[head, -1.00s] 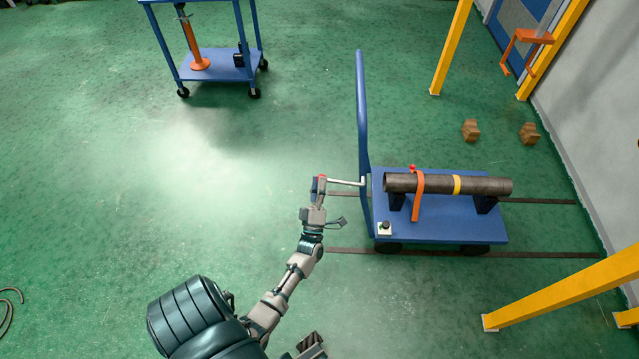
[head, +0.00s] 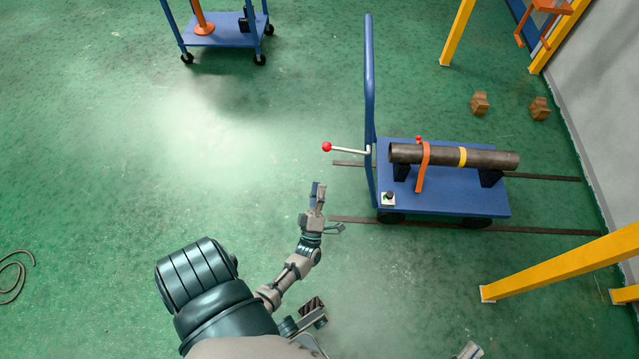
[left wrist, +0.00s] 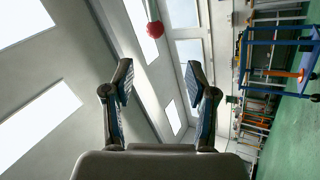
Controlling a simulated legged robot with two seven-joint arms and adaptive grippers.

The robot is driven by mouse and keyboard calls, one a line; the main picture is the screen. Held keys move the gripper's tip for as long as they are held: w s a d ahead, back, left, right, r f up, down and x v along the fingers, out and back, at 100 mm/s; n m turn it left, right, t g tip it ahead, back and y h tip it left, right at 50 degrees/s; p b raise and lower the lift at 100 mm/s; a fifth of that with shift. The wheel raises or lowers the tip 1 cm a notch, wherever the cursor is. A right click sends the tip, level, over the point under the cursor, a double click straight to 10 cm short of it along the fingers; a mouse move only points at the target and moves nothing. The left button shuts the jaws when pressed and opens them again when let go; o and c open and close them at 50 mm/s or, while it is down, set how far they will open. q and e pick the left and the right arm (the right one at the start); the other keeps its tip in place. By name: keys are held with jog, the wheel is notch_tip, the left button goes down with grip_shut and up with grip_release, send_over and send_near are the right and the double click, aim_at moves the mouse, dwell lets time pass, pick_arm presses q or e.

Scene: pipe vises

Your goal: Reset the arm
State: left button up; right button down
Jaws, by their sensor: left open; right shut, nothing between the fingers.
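My left gripper (head: 326,205) is open and empty in the head view, over the floor left of the blue cart (head: 455,207). It is apart from the lever (head: 348,150), whose red ball knob (head: 327,147) lies above it in the picture. In the left wrist view the two fingers stand wide apart, with the red knob (left wrist: 155,30) beyond the tips and nothing between the pads. The tip of my right gripper (head: 468,350) just shows at the bottom edge of the head view, shut; most of it is cut off.
A dark pipe (head: 480,158) lies on the cart's supports under an orange strap (head: 422,167). A small black-knobbed box (head: 388,199) sits on its near corner. Yellow posts (head: 560,267) stand right. A blue trolley (head: 218,37) is at back.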

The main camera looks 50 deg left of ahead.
dwell(0.4)
